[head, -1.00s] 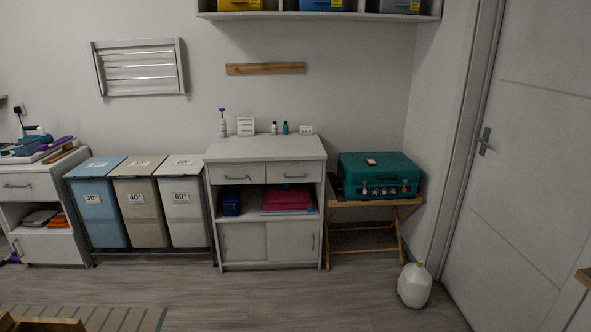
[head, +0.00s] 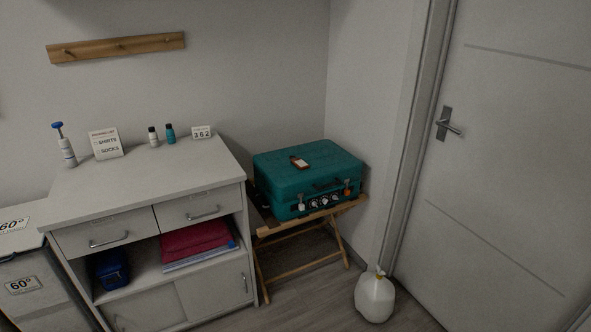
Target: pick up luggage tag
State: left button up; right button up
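A small brown luggage tag with a pale label (head: 299,162) lies flat on top of a teal suitcase (head: 275,178). The suitcase rests on a folding wooden stand (head: 281,268) in the corner, right of the white cabinet. Its front has a dark handle, and several small round and tag-like items show along its lower edge. Neither of my grippers is in the head view.
A closed white door (head: 500,170) is at the right.

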aim_at(298, 163)
jog(key=i+j, duration=0.15)
jog(key=i+u, duration=0.2)
jog(key=u, duration=0.25)
jog(key=i+l+u, duration=0.15)
jog(key=u, duration=0.25)
